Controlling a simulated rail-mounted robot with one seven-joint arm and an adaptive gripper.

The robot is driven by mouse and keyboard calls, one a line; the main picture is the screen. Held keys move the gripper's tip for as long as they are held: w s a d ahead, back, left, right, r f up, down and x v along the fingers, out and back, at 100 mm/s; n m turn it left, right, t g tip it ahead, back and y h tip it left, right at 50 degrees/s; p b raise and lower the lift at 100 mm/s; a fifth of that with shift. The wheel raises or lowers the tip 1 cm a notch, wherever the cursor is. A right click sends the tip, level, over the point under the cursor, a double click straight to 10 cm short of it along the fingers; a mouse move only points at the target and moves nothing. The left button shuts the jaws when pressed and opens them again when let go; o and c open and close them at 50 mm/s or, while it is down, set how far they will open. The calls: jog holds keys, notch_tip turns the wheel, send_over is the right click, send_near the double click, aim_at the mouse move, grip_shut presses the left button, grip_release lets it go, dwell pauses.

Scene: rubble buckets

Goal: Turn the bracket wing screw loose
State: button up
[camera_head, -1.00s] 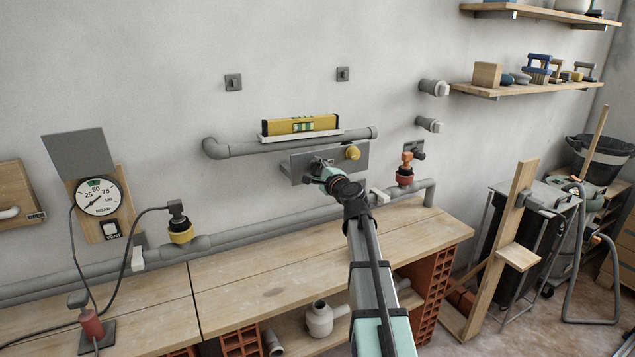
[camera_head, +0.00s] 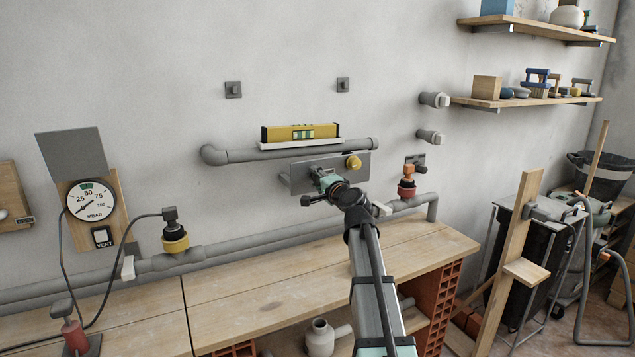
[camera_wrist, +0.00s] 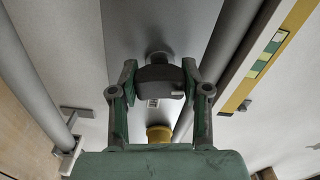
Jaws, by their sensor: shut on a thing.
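The bracket is a grey plate (camera_head: 296,182) on the wall below the grey pipe, with a yellow knob (camera_head: 353,162) at its right. My gripper (camera_head: 322,177) is at the left-middle of the plate and covers what it holds in the head view. In the wrist view, my gripper (camera_wrist: 158,78) has its two green fingers shut on either side of a dark grey wing screw (camera_wrist: 158,73). The screw's round stem stands behind its head against the grey plate (camera_wrist: 130,30). The yellow knob (camera_wrist: 159,133) shows below, between the fingers.
A yellow spirit level (camera_head: 300,133) rests above the pipe (camera_head: 240,155), close over the bracket. A red-and-orange valve (camera_head: 407,182) stands to the right. A long grey pipe (camera_head: 290,232) runs below, behind the wooden bench (camera_head: 270,285). The benchtop is mostly clear.

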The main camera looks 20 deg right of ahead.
jog(key=shift+w+r, duration=0.1)
jog(key=o, duration=1.2)
jog(key=shift+c, duration=0.2)
jog(key=s, duration=1.2)
jog(key=shift+d, duration=0.25)
